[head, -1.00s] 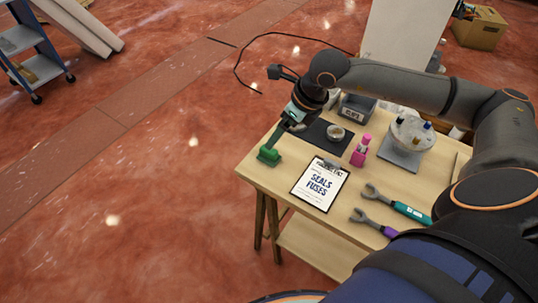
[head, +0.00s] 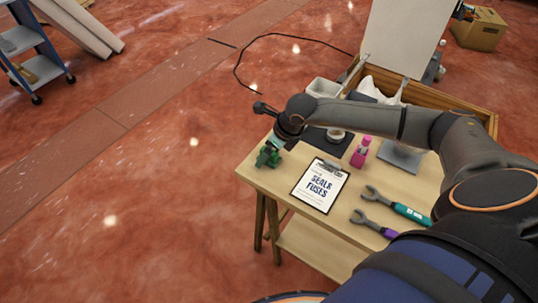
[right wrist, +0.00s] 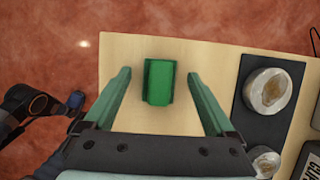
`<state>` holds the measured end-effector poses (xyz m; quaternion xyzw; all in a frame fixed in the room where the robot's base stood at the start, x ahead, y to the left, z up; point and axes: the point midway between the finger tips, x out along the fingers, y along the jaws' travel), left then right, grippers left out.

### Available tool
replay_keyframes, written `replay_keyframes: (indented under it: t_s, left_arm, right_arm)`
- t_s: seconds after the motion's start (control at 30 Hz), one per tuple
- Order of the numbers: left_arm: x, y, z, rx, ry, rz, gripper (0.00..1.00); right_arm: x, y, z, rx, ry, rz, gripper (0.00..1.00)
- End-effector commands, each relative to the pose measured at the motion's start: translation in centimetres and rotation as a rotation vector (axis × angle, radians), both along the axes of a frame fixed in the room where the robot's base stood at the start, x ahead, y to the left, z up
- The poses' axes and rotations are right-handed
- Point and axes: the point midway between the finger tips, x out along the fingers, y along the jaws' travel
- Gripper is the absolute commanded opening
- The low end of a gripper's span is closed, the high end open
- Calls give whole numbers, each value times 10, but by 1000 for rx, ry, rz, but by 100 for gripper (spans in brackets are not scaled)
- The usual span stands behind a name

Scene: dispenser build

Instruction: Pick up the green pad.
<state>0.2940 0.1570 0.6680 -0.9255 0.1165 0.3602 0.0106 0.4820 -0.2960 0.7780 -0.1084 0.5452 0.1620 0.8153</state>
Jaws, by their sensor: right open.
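The green pad (right wrist: 158,82) is a small block lying near the left end of the wooden table (head: 262,181). In the right wrist view it lies between the two green fingers of my right gripper (right wrist: 157,75), with a gap on each side. The gripper is open and empty. In the head view my right gripper (head: 272,151) is over the table's left corner, and it partly hides the pad (head: 267,159). The height between fingertips and pad is hard to tell. My left gripper is not seen.
A dark mat (right wrist: 258,92) with round containers (right wrist: 269,90) lies right of the pad. The table's left edge is close to the pad.

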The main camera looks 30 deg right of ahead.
Motion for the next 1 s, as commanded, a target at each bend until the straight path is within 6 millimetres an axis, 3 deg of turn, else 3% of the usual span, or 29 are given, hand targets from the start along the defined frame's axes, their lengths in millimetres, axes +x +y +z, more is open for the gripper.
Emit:
replay_keyframes:
  t_s: [0.23,1.0]
  left_arm:
    - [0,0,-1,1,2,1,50]
    - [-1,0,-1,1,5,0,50]
  right_arm:
    - [1,0,-1,0,0,0,89]
    - [1,0,-1,0,-1,0,2]
